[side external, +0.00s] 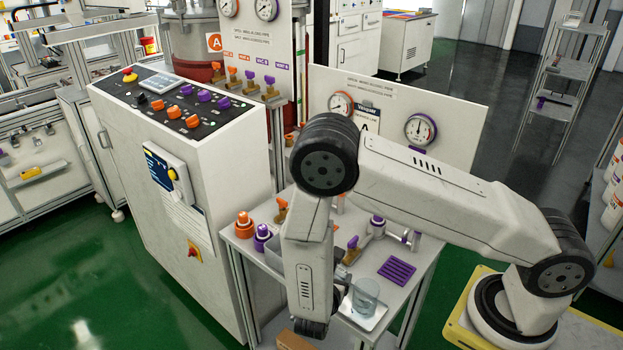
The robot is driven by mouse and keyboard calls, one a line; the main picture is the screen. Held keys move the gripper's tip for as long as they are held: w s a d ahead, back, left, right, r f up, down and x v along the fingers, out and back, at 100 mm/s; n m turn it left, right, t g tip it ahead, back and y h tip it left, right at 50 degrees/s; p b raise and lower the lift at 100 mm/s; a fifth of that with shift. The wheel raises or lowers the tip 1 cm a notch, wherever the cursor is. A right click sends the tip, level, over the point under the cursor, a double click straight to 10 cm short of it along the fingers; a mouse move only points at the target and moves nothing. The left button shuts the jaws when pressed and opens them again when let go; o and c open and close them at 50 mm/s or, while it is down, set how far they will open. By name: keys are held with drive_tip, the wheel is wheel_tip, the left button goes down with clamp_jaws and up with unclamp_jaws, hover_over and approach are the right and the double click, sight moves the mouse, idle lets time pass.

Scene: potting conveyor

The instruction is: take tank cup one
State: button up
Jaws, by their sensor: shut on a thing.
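A clear, bluish cup (366,295), which I take to be tank cup one, is upright at the front of the grey worktable (403,268). It is over a white square plate (372,317); I cannot tell whether it touches the plate. My gripper (347,284) is at the cup's left side, partly hidden behind my wrist link. It is shut on the cup, though its fingertips are hard to make out.
A purple ribbed pad (397,269) lies right of the cup. A purple-handled valve and pipe (376,226) stand behind it. Orange (244,226) and purple (262,236) fittings are at the table's left. A control cabinet (182,150) stands left; a gauge panel (450,125) is behind.

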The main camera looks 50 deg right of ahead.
drive_tip(key=shift+r, duration=0.15)
wheel_tip(320, 180, up, 10)
idle(0.7)
idle(0.6)
